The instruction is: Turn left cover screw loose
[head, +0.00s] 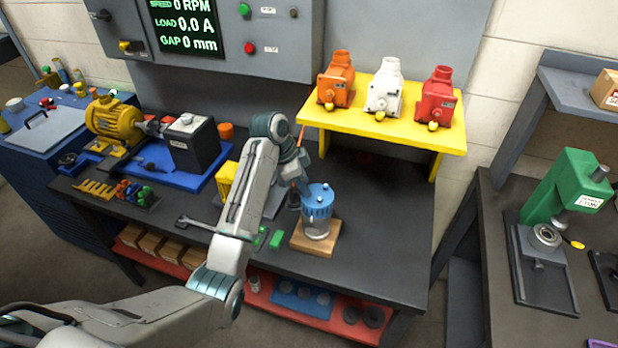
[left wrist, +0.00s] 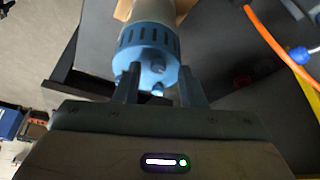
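The motor (head: 316,226) has a grey body and a blue cover (head: 317,200). It stands upright on a wooden block on the dark workbench (head: 385,235). In the left wrist view, the slotted blue cover (left wrist: 148,42) shows end-on with small light-blue screws (left wrist: 157,91) on its face. My left gripper (head: 303,187) is beside the top of the cover, partly hidden by my own arm. In the left wrist view its two fingers (left wrist: 160,88) are apart, with the cover's face and screws between and just beyond them. I cannot tell whether they touch. My right gripper is in neither view.
A wrench (head: 205,227) and small green blocks (head: 276,239) lie to the left. A yellow motor (head: 115,125) and a dark box stand farther left. The bench right of the motor is clear.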

